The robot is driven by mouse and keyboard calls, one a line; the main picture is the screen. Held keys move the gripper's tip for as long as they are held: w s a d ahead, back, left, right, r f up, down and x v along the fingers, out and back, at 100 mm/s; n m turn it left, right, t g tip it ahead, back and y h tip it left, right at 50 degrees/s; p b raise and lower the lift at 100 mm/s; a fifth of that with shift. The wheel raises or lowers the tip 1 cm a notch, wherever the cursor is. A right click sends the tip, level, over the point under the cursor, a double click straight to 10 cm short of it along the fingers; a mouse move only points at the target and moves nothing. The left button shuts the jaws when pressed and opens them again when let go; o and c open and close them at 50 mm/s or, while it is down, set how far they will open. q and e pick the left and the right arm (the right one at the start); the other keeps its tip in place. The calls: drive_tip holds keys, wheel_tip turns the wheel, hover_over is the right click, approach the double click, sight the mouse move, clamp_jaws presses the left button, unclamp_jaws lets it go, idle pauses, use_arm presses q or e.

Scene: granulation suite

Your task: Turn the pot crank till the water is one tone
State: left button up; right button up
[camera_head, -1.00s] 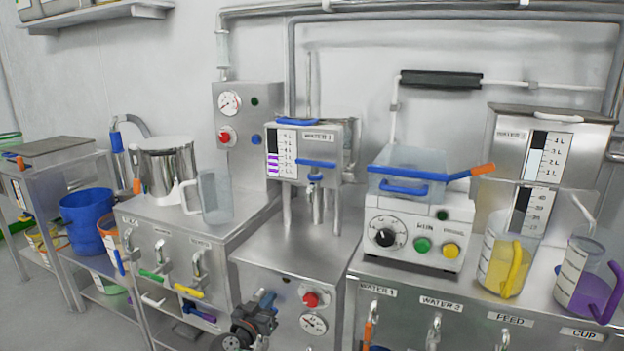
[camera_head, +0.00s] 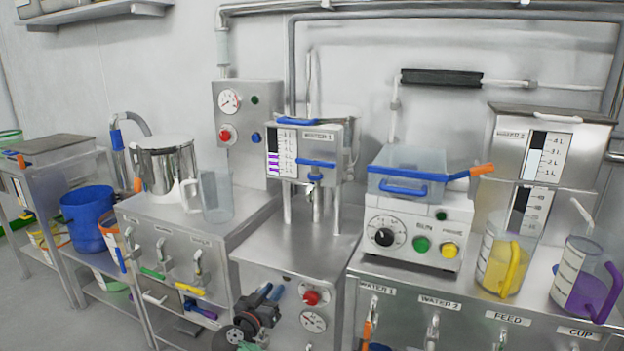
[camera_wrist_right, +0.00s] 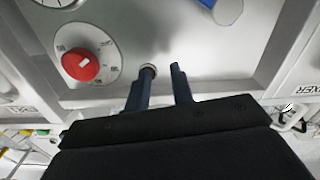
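The steel pot marked WATER 1 (camera_head: 337,135) stands on a stand in the middle. Its level strip (camera_head: 274,163) shows purple and white bands. Below it, the stand front carries a red knob (camera_head: 310,298), also in the right wrist view (camera_wrist_right: 82,66). A blue grip, perhaps the crank's, shows at the top of the wrist view (camera_wrist_right: 224,8); its arm is not clear. My right gripper (camera_head: 270,291) is low at the stand front, left of the red knob. In the wrist view its fingers (camera_wrist_right: 161,70) are apart, with a small round metal fitting by the left fingertip. My left gripper is not seen.
A gauge (camera_head: 313,322) sits under the red knob. A lidded steel vessel (camera_head: 166,165) and a clear jug (camera_head: 214,196) stand on the left bench. The right bench holds a control box (camera_head: 413,235) and yellow (camera_head: 503,265) and purple (camera_head: 585,280) jugs. Several taps line both bench fronts.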

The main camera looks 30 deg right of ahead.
drive_tip(key=v, duration=0.7)
drive_tip(key=shift+s+a, duration=0.25)
drive_tip(key=shift+a, duration=0.1)
